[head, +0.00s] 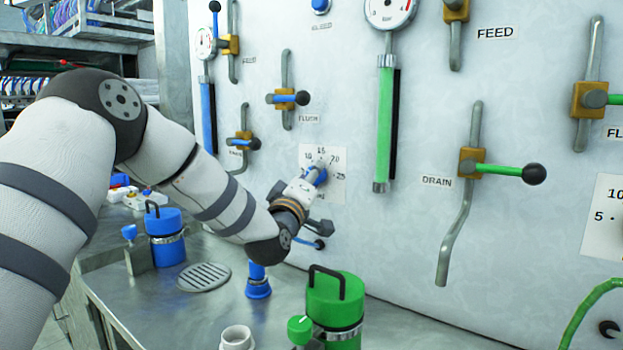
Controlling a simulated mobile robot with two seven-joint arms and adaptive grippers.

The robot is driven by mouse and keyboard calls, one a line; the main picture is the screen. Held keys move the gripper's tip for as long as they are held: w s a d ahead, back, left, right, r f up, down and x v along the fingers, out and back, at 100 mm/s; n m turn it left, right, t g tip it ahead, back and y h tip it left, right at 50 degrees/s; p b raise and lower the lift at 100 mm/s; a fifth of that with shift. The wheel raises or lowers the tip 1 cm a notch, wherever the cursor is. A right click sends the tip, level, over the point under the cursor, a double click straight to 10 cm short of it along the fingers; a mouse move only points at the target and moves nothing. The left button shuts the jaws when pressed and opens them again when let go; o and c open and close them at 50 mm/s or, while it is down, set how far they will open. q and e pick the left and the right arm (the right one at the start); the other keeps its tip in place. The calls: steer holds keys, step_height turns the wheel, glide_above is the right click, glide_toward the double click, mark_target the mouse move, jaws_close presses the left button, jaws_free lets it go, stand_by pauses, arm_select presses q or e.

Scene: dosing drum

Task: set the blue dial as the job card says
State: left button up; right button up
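The blue dial (317,175) is on the wall panel, in front of a white scale plate (338,193). The numbers 10, 15, 20 and 25 show around its upper and right side. My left gripper (307,184) is right at the dial and covers its lower left part and some of the scale. Its fingertips are too small and hidden to tell whether they grip the dial. The dial's pointer setting cannot be read clearly. No job card can be made out. My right gripper is not in view.
Several valve levers stick out of the panel, such as the green DRAIN lever (505,171) and the blue FLUSH lever (290,98). A green canister (335,304), a blue canister (165,240) and a white cup (236,338) stand on the metal bench (130,285) below.

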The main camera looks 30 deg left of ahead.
arm_select(q)
steer(key=o, duration=1.2)
steer(key=v, duration=0.7)
steer(key=shift+s, duration=0.3)
